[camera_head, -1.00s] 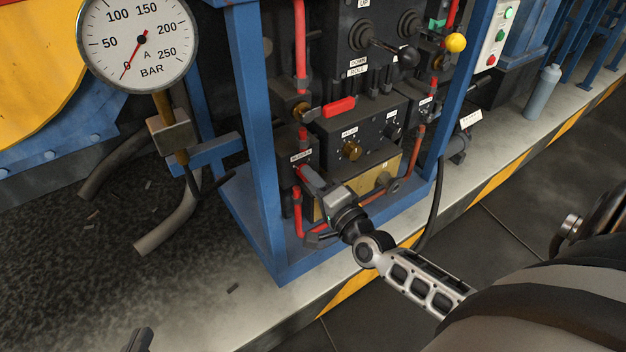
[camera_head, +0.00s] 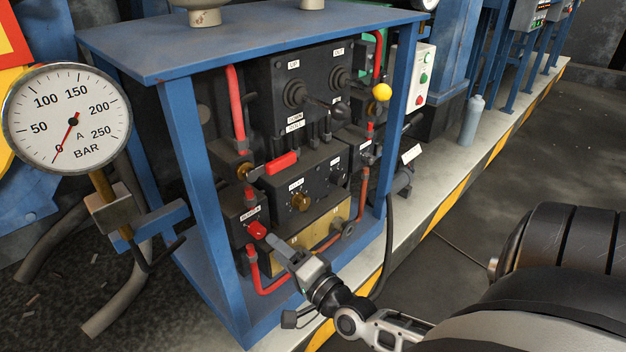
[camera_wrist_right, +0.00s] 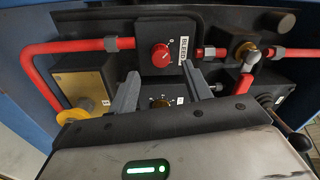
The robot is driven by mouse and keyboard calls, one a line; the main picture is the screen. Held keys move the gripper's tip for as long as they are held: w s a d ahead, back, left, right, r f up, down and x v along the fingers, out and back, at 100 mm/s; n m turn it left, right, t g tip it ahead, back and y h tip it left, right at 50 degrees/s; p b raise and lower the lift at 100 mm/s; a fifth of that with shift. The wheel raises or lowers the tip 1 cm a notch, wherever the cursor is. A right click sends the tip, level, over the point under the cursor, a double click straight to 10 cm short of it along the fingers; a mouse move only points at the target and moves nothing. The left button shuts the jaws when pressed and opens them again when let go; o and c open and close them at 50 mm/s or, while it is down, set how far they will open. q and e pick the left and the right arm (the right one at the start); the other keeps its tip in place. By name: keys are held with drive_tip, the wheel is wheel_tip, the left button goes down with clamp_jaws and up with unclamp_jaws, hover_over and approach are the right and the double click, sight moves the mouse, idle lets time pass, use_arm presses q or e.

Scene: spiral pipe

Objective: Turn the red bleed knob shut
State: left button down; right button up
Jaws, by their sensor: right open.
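The red bleed knob (camera_head: 257,230) sits on a dark block at the lower left of the panel, under a BLEED label. In the right wrist view the knob (camera_wrist_right: 161,56) faces the camera, just beyond the fingertips and sideways between them. My right gripper (camera_head: 276,244) is just right of and below the knob in the head view, apart from it. In the wrist view my right gripper (camera_wrist_right: 163,72) is open, with nothing between its fingers. The knob's exact pointer angle is too small to read surely. My left gripper is not in view.
A blue frame (camera_head: 196,160) surrounds the panel, its front post left of the knob. A red-handled valve (camera_head: 281,163), red pipes and a brass knob (camera_head: 300,201) are close by. Pressure gauge A (camera_head: 68,118) reads near 0. Open floor lies to the right.

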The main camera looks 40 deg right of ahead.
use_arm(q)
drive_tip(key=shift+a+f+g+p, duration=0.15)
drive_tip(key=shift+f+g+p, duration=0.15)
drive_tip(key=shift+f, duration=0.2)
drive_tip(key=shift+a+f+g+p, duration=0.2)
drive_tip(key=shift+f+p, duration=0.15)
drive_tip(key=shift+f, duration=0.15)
use_arm(e)
drive_tip(key=s, duration=1.1)
drive_tip(key=shift+f, duration=0.25)
